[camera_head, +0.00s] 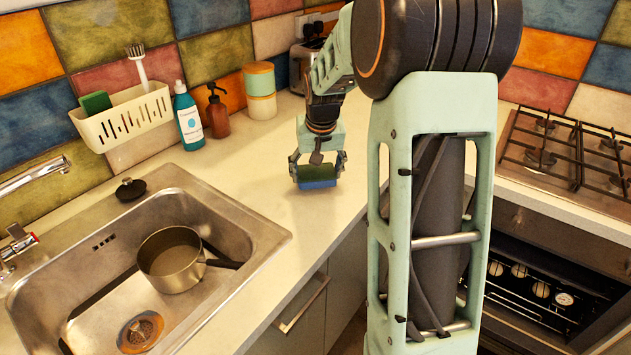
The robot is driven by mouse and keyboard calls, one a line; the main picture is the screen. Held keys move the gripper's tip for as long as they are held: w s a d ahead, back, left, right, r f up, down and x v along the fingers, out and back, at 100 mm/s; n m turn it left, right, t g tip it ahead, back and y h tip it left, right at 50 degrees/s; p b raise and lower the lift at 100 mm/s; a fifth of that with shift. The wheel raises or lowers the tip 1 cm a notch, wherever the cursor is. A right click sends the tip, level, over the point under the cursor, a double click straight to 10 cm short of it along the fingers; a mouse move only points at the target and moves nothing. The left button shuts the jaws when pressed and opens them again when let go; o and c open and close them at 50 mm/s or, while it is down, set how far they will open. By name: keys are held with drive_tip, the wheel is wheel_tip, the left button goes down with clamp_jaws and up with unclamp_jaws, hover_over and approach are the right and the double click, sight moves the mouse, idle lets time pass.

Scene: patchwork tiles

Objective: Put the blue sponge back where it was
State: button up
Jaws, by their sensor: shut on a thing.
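The blue sponge (318,184), with a green upper layer, is between the fingers of my gripper (317,168). My gripper points down and is shut on the sponge's two ends, above the countertop right of the sink. I cannot tell whether the sponge's underside touches the counter. A cream slotted caddy (128,122) hangs on the tiled wall behind the sink at the left.
A teal bottle (188,120), a brown pump bottle (217,112) and a lidded canister (260,92) stand between caddy and gripper. The sink (262,238) holds a pot (172,262). A black stopper (130,188) lies behind it. The counter around my gripper is clear.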

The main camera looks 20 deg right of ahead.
sight(317, 175)
wheel_tip(317, 175, down, 2)
drive_tip(key=shift+f+b, duration=0.2)
drive_tip(key=shift+b, duration=0.2)
drive_tip(key=shift+s+a, duration=0.1)
drive_tip(key=shift+s, duration=0.05)
drive_tip(key=shift+f, duration=0.15)
drive_tip(key=shift+f, duration=0.15)
drive_tip(key=o, duration=1)
drive_tip(key=shift+r, duration=0.2)
